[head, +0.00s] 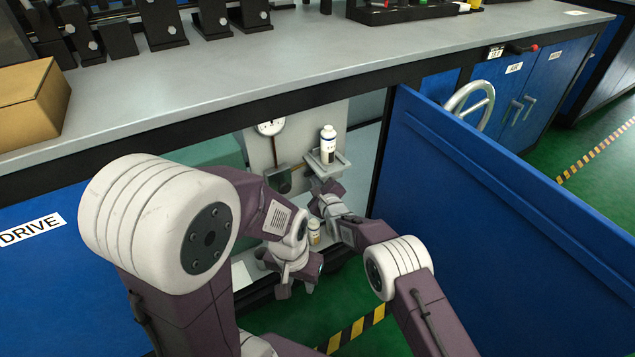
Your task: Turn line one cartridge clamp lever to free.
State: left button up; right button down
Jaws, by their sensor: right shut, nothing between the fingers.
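Inside the open cabinet, a dark block (277,182) with a thin upright rod is fixed to a pale panel (258,151). It may be the cartridge clamp, but I cannot make out a lever or its setting. A white bottle with a dark label (328,146) stands upright on a small grey bracket (342,163) to its right. My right gripper (326,188) is shut and empty, just below the bracket and right of the block. My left gripper (297,290) is lower, near the cabinet floor, with fingers apart and nothing visible between them.
A round gauge (271,127) is on the panel. A small bottle (314,238) stands low between my grippers. The blue door (485,190) stands open at right, close to my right arm. The grey worktop (270,62) overhangs the opening; a cardboard box (30,105) sits on it.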

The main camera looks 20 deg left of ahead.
jog(key=shift+a+r, duration=0.1)
jog(key=shift+r, duration=0.3)
dwell(0.4)
jog(key=s+d+f+p, duration=0.1)
jog(key=s+d, duration=0.5)
jog(key=d, duration=0.1)
jog(key=shift+d+f+p, duration=0.15)
jog(key=shift+d+p, duration=0.2)
jog(key=shift+p, duration=0.05)
